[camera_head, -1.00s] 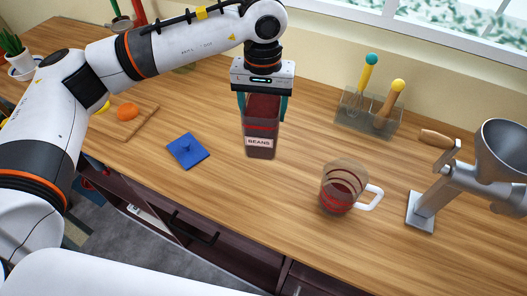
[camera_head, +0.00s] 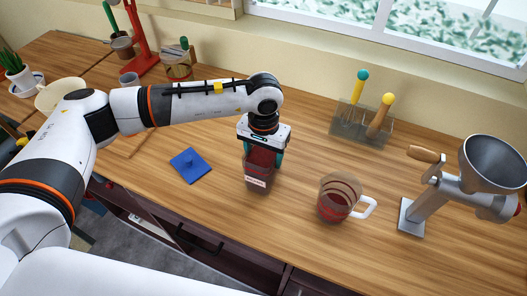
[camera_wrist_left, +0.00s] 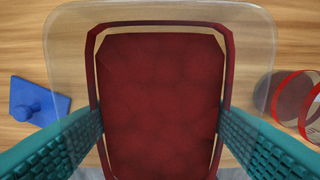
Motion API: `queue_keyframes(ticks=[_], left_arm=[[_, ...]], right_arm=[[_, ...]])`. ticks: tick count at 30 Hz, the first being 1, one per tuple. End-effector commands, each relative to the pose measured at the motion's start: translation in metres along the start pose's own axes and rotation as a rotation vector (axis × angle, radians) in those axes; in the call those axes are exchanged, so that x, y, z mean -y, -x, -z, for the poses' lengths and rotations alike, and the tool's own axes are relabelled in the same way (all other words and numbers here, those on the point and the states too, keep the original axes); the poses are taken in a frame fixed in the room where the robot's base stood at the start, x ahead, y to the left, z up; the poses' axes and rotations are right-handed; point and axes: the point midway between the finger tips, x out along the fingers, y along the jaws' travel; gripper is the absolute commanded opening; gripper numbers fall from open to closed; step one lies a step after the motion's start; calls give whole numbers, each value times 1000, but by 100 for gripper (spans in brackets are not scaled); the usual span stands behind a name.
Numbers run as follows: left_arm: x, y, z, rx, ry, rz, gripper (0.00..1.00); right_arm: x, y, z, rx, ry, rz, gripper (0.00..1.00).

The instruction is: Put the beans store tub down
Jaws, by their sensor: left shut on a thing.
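The beans store tub (camera_head: 257,178) is a clear, upright tub with dark red contents and a white label. My left gripper (camera_head: 262,152) is shut on its upper part from above. The tub is at or very near the counter top; I cannot tell whether its base touches. In the left wrist view the tub's red contents (camera_wrist_left: 160,100) fill the middle, with a teal finger (camera_wrist_left: 65,140) on each side. A blue square lid with a knob (camera_head: 190,165) lies to the left of the tub. My right gripper is not in view.
A clear measuring jug (camera_head: 336,200) with red bands and a white handle stands close to the right of the tub. A metal grinder (camera_head: 425,195) stands further right. A utensil holder (camera_head: 358,128) is behind. The wooden counter (camera_head: 300,235) is clear in front.

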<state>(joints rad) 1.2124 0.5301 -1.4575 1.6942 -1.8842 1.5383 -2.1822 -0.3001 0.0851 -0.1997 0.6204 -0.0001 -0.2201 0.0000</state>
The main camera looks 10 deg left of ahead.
Motion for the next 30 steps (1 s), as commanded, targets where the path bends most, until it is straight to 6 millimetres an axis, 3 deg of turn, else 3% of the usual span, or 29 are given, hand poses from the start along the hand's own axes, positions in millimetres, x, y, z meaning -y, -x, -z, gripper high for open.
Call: queue_keyframes(ticks=[14,15,18,30], left_arm=[[0,-11,-1,3,-1,1,0],[0,-11,0,0,0,0,72],[0,-10,0,0,0,0,88],[0,-6,0,1,0,0,89]], right_arm=[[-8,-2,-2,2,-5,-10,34],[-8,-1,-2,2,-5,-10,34],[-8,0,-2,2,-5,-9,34],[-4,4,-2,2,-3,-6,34]])
